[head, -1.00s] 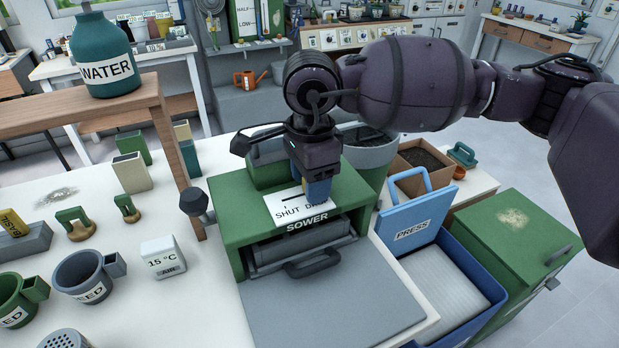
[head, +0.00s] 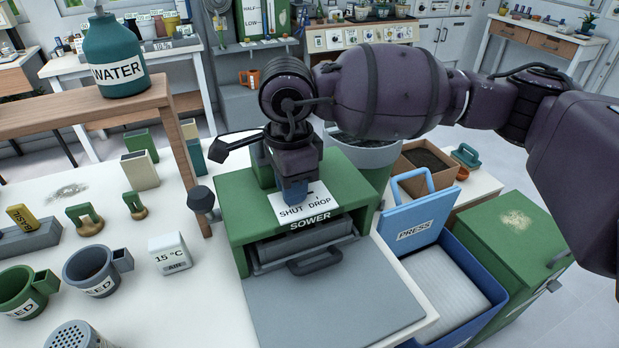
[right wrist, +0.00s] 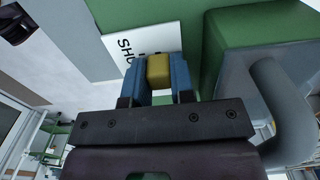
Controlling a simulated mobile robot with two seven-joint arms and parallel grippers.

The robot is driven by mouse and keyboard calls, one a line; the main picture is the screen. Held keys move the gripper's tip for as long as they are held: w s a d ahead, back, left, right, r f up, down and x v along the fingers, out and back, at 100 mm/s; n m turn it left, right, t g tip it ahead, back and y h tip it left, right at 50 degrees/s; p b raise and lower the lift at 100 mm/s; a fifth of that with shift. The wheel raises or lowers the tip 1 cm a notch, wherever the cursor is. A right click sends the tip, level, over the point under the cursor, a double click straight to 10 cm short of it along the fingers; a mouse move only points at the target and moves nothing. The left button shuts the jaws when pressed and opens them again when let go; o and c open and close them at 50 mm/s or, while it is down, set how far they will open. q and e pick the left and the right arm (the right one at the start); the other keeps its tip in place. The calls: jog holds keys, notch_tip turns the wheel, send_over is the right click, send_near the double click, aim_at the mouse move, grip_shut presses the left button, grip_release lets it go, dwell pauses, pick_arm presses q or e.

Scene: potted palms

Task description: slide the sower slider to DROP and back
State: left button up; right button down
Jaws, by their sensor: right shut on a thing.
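The sower (head: 345,180) is a green box on the white bench, with a white label (head: 318,203) reading SHUT and DROP on its top. My right gripper (head: 295,196) points down onto the label at its SHUT end. In the right wrist view its blue fingers are shut on the yellow slider knob (right wrist: 159,69), with the label (right wrist: 125,40) beside them. In the head view the knob is hidden by the fingers. My left gripper is not in view.
A grey tray (head: 335,300) lies in front of the sower. A wooden shelf (head: 90,112) with a water bottle (head: 118,62) is at the left.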

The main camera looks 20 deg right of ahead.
jog(key=shift+a, duration=0.65)
jog(key=c, duration=1)
grip_release()
jog(key=shift+a, duration=0.2)
jog(key=shift+o, duration=0.2)
jog(key=shift+d, duration=0.1)
jog(key=shift+r, duration=0.45)
notch_tip(320, 180, up, 10)
jog(key=p, duration=0.2)
jog(key=shift+f, duration=0.1)
